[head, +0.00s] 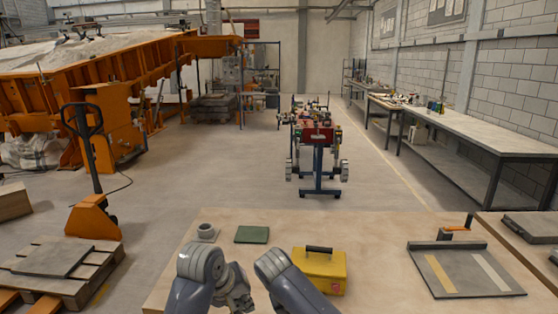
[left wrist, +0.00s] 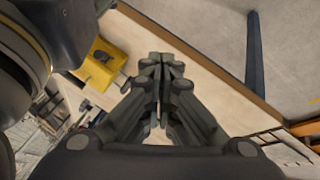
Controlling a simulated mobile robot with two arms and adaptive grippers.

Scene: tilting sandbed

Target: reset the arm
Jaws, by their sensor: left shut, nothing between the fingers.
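My left gripper (head: 236,292) shows low in the head view, over the near part of the wooden table (head: 385,240). In the left wrist view its dark fingers (left wrist: 163,62) are together, with nothing between them. My right arm also comes in at the bottom centre of the head view, but its gripper cannot be seen. A yellow toolbox (head: 322,271) with a dark handle stands on the table, to the right of my arms. It also shows in the left wrist view (left wrist: 101,68), to the left of the fingers and apart from them.
A grey round fitting (head: 206,233) and a green flat block (head: 252,235) lie on the table, left of the toolbox. A grey board (head: 465,275) with two strips lies right. An orange pallet jack (head: 93,215) stands left. A cart (head: 318,150) stands beyond the table, with open floor around it.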

